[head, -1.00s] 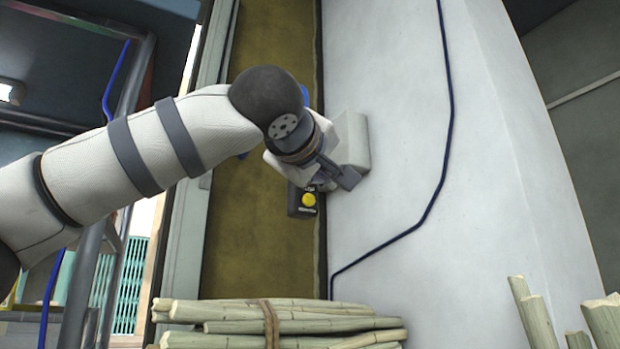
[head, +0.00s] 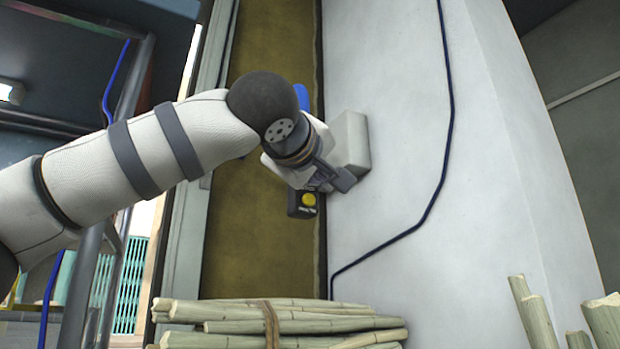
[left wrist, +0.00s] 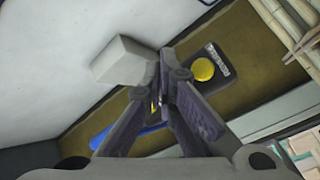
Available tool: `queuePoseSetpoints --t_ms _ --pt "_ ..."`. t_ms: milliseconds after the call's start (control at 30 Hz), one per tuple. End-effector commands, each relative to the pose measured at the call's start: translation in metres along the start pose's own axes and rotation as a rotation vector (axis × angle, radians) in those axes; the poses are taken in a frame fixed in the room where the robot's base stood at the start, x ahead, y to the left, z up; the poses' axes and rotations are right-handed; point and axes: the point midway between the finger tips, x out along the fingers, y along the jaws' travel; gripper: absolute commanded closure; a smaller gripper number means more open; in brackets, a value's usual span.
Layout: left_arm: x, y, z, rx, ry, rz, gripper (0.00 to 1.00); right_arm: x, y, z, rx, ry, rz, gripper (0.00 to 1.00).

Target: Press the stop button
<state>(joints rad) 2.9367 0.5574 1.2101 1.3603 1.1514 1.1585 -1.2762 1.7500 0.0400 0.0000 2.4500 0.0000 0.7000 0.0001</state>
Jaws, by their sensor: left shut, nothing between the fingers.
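A dark control box (head: 296,208) with a round yellow button (head: 309,199) is mounted on the brownish panel. In the left wrist view, the box (left wrist: 226,78) shows a label next to its yellow button (left wrist: 203,69). I cannot read the label, so I cannot tell whether this is the stop button. My left gripper (head: 335,179) is shut and empty, just above the yellow button in the head view. In the left wrist view its fingers (left wrist: 171,64) come together left of the yellow button, apparently apart from it. They hide part of the panel. My right gripper is not in view.
A pale block (head: 352,144) juts from the white wall (head: 395,130) close to my left gripper. A blue part (head: 302,97) shows behind my arm. A tied bundle of cane (head: 290,325) lies below. A dark blue cable (head: 449,110) runs along the wall.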

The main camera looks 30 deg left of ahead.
Motion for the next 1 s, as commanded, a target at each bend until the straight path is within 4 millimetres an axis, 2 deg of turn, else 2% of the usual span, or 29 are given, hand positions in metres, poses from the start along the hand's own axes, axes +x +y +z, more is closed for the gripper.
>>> queuePoseSetpoints --t_ms 1000 --pt "0.0068 -0.0051 -0.0051 0.001 0.000 0.000 1.00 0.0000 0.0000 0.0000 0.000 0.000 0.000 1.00"
